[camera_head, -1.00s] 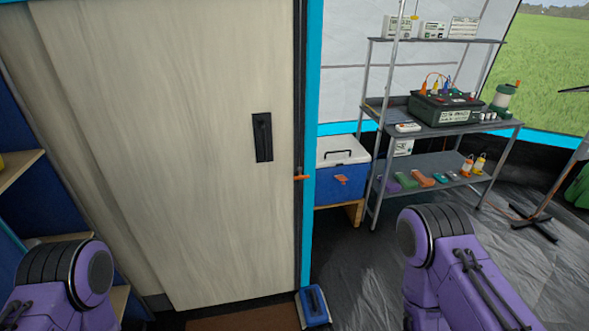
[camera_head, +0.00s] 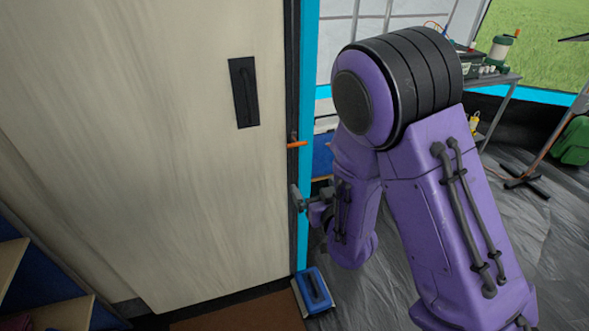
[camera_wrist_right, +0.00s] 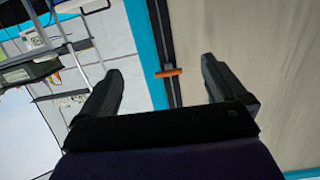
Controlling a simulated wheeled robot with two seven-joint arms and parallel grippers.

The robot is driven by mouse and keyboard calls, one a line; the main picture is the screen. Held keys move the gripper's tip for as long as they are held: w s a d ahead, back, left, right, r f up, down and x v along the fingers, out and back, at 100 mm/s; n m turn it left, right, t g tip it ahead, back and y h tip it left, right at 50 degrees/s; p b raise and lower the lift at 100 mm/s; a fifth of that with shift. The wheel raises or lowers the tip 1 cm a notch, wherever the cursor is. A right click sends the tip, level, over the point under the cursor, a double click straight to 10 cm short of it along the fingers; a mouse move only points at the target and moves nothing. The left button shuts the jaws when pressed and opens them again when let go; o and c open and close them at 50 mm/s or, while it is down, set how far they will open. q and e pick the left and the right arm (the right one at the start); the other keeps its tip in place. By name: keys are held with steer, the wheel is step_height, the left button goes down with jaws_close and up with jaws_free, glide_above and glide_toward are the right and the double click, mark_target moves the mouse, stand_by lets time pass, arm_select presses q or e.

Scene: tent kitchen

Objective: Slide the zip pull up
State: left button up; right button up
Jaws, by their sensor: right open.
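The zip pull (camera_head: 297,144) is a small orange bar on the dark zip strip (camera_head: 292,75) along the right edge of the beige door panel. It also shows in the right wrist view (camera_wrist_right: 169,72), between and beyond my fingertips. My right gripper (camera_head: 298,199) is below the zip pull in the head view, near the strip and partly hidden by its own arm. In the wrist view my right gripper (camera_wrist_right: 162,67) is open, with nothing between its fingers; the pull is apart from both. My left gripper is out of view.
A bright blue post (camera_head: 309,90) stands right beside the zip strip. A black handle plate (camera_head: 243,92) is on the panel. A blue box-like item (camera_head: 314,291) lies on the floor at the post's foot.

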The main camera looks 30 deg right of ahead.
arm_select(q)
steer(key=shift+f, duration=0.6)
arm_select(e)
steer(key=w+d+r+t, duration=0.2)
steer(key=w+r, duration=0.2)
steer(key=w, duration=0.7)
steer(key=shift+w+d+r, duration=0.35)
steer(key=shift+d, duration=0.05)
